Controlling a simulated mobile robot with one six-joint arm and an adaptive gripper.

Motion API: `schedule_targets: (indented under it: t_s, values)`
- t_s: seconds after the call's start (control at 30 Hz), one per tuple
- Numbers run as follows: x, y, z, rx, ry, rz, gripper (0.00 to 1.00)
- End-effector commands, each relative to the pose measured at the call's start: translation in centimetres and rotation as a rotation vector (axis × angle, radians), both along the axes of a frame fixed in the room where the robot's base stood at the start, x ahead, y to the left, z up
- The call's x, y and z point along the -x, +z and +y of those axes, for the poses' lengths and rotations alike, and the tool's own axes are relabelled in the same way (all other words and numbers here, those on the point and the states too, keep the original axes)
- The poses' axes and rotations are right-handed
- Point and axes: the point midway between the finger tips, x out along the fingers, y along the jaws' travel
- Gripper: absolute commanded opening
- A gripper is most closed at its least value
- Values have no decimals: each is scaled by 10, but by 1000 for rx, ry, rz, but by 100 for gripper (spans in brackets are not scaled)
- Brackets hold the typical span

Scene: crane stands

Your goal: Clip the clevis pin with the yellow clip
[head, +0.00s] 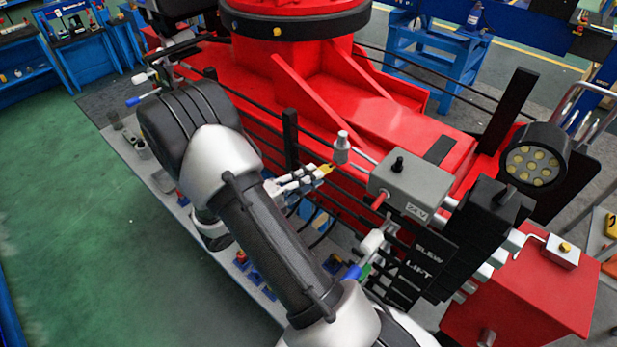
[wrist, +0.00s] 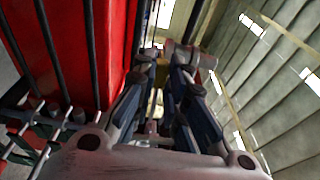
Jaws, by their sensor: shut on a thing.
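My gripper (head: 318,174) is in the middle of the head view, beside the red crane's side. Its jaws are shut on the yellow clip (head: 326,168), whose small yellow end shows at the fingertips. A silver cylinder (head: 341,149) with a small knob on top, which looks like the clevis pin, stands just up and right of the clip. I cannot tell whether they touch. In the wrist view the clip (wrist: 161,74) is a dim yellow patch between the fingertips, and a pale cylinder (wrist: 191,57) lies just beyond them. The fingers hide most of the clip.
A round lamp (head: 535,157) stands farther right. Black rails (head: 375,198) run along the red crane body (head: 400,135). Green floor (head: 75,215) is clear at left.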

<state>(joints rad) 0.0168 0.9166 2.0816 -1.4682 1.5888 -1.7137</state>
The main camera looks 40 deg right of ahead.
Motion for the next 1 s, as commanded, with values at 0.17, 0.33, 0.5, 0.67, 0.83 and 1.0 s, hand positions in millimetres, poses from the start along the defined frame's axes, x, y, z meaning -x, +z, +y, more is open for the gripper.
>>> schedule_targets:
  t_s: [0.17,0.33,0.5,0.67,0.83,1.0]
  values:
    - [0,0,-2,0,0,0,0]
    - [1,1,-6,0,-1,0,0]
    - [1,1,-10,0,-1,0,0]
    - [2,0,-13,0,0,0,0]
    - [2,0,-17,0,-1,0,0]
    - [3,0,-21,0,-1,0,0]
